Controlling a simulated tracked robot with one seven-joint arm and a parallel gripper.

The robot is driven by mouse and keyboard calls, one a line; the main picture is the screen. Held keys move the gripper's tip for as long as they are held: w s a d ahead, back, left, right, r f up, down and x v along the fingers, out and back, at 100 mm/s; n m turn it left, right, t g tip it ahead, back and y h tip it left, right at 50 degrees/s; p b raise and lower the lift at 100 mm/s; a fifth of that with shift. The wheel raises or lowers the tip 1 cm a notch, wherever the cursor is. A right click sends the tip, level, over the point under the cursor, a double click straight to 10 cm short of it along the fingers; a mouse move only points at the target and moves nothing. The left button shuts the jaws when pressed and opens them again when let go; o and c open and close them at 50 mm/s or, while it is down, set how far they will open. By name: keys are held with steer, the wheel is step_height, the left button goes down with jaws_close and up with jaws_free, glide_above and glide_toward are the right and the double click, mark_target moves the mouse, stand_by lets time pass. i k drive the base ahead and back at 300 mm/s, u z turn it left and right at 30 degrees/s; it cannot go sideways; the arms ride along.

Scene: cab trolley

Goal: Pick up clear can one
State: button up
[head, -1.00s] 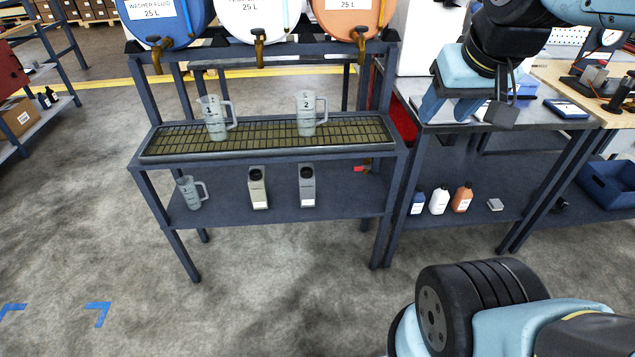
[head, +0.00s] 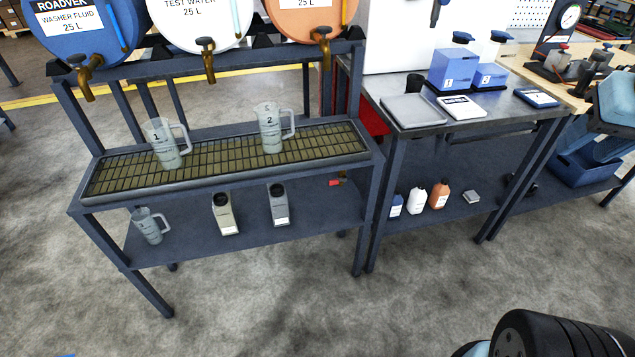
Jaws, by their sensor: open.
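Clear can one (head: 168,150), a see-through jug marked 1 with a handle on its right, stands upright on the slatted drip grate at left. A like can marked 2 (head: 271,130) stands to its right on the same grate. My gripper (head: 598,147) is at the far right edge, partly cut off by the frame. It is open, with nothing seen between its fingers, and far from can one.
Three drums with brass taps (head: 207,62) hang over the grate (head: 220,152). Another clear jug (head: 149,226) and two grey bottles (head: 226,213) stand on the lower shelf. A steel bench (head: 420,122) with scales and blue boxes stands between the grate and my gripper.

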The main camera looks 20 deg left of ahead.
mark_target(278, 196)
steer(key=u, duration=0.55)
steer(key=i, duration=0.1)
steer(key=z, duration=2.3)
steer(key=i, duration=0.85)
steer(key=u, duration=3)
steer(key=i, duration=0.6)
